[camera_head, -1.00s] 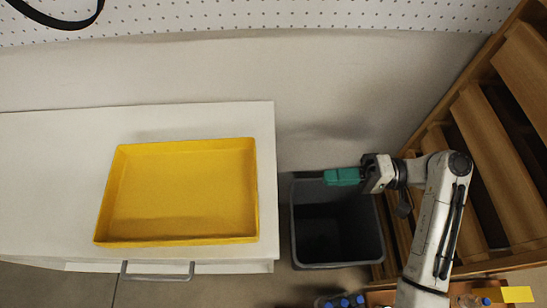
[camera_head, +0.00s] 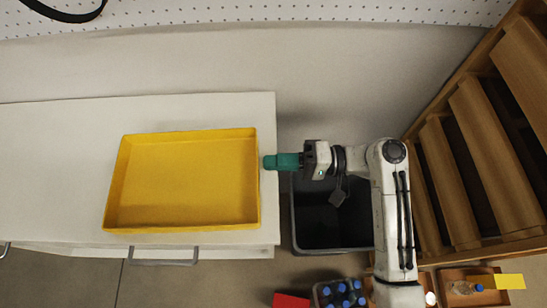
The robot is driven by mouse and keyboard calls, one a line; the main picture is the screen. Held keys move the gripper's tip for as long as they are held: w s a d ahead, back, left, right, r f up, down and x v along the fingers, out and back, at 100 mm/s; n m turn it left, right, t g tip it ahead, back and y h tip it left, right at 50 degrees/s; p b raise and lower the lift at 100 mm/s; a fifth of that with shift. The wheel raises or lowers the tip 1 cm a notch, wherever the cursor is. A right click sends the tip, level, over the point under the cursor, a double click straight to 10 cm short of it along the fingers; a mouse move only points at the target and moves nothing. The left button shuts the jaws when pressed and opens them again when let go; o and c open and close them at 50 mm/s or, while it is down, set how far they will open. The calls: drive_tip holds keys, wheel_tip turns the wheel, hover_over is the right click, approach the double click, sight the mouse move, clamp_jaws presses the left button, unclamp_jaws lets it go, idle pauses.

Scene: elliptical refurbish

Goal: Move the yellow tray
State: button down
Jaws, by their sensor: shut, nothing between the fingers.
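The yellow tray (camera_head: 183,226) lies flat and empty on the white cabinet top (camera_head: 60,150), close to its right end. It is a shallow rectangular tray with low walls. My gripper (camera_head: 268,162), with green fingers, is shut and empty just to the right of the tray's right wall. It points left, over or near the cabinet's right edge. A small gap seems to show between the fingertips and the tray; the exact height of the fingers is hard to tell.
A dark grey bin (camera_head: 325,235) stands on the floor below my arm. Wooden shelving (camera_head: 480,150) rises on the right. A crate of blue-capped bottles (camera_head: 340,293) and a red item (camera_head: 291,300) sit at the bottom. The cabinet top left of the tray is clear.

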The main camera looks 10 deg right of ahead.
sight(255, 167)
drive_tip(key=shift+a, duration=0.4)
drive_tip(key=shift+w+a+p, duration=0.15)
drive_tip(key=shift+w+a, duration=0.05)
drive_tip(key=shift+a, duration=0.75)
drive_tip(key=shift+w+a+p, duration=0.15)
drive_tip(key=shift+w+a, duration=0.05)
drive_tip(key=shift+a, duration=0.75)
drive_tip(key=shift+d, duration=0.15)
